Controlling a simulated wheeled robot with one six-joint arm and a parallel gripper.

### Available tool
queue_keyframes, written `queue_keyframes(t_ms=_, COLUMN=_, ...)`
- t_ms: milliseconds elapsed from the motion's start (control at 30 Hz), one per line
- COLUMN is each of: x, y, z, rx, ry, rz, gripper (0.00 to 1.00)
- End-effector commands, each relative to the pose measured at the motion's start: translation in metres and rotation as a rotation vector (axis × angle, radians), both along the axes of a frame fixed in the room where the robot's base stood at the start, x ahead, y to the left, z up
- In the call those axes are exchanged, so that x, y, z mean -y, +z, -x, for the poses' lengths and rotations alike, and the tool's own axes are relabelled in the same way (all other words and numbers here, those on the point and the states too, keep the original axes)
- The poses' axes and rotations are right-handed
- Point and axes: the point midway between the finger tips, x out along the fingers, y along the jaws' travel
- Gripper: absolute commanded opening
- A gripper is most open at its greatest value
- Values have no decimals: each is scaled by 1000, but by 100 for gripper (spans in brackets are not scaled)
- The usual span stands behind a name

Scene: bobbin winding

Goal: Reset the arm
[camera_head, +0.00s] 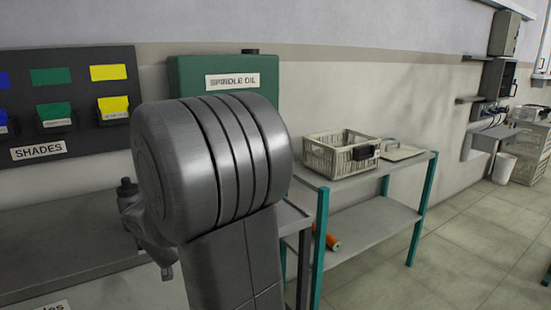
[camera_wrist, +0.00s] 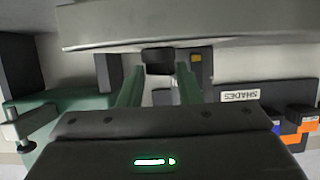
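My arm fills the middle of the head view as a large grey ribbed joint with a grey link below it. My gripper (camera_wrist: 157,92) shows in the wrist view as a dark body with a lit green strip along the bottom. Narrow upright shapes stand beyond that body, but I cannot tell surely which are its fingers or how far apart they are. In the head view the gripper is mostly hidden behind the arm joint. I see nothing clearly held.
A shades board (camera_head: 60,85) with coloured bins and a green spindle oil tank (camera_head: 190,76) are close behind my arm. A grey bench (camera_head: 60,255) is at left. A shelf table (camera_head: 365,175) holds a crate (camera_head: 330,157). An orange spool (camera_head: 332,242) lies below.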

Motion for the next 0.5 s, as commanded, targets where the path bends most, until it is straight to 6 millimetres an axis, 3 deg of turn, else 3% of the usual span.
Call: queue_keyframes(t_ms=500, x=3, y=-1, z=-2, rx=0, ry=224, rz=2, gripper=31)
